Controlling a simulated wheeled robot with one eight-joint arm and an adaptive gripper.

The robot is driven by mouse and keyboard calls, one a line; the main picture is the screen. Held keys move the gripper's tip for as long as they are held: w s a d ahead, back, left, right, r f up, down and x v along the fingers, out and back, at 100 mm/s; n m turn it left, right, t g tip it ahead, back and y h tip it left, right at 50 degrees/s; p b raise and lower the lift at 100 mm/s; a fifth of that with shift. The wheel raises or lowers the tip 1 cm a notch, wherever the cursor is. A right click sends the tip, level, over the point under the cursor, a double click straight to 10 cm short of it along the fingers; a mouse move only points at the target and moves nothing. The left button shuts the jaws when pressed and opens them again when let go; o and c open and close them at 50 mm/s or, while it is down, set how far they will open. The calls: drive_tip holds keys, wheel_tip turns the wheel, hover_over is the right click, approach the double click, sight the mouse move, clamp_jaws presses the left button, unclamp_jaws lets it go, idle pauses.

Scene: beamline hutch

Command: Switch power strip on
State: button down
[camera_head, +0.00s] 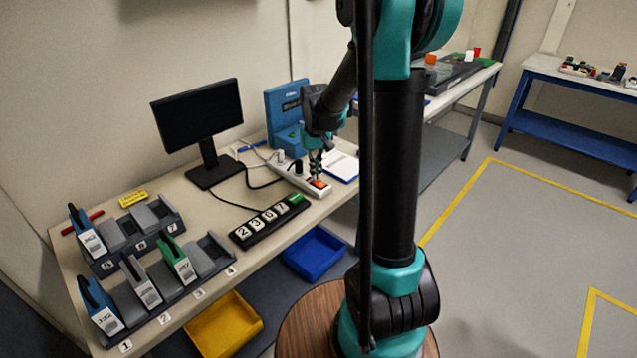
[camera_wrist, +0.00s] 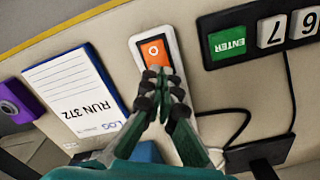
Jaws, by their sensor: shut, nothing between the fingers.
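The white power strip (camera_head: 292,179) lies on the table, with plugs and black cables at its far end. Its orange rocker switch (camera_head: 319,184) is at the near end. The switch (camera_wrist: 154,52) also shows in the wrist view, with a round mark on its upper half. My gripper (camera_head: 316,172) points down right at the switch. In the wrist view my gripper (camera_wrist: 168,72) has its fingertips together, empty, over the lower edge of the switch. I cannot tell whether they touch it. The lower part of the switch and much of the strip are hidden behind the fingers.
A black keypad (camera_head: 268,222) with a green ENTER key lies close to the strip. A log notebook (camera_wrist: 75,95) lies on its other side. A monitor (camera_head: 198,118) and a blue device (camera_head: 287,110) stand behind. Scanner holders (camera_head: 150,270) fill the table's left end.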

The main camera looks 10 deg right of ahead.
drive_tip(key=shift+f, duration=0.55)
idle(0.4)
drive_tip(key=shift+r, duration=3.55)
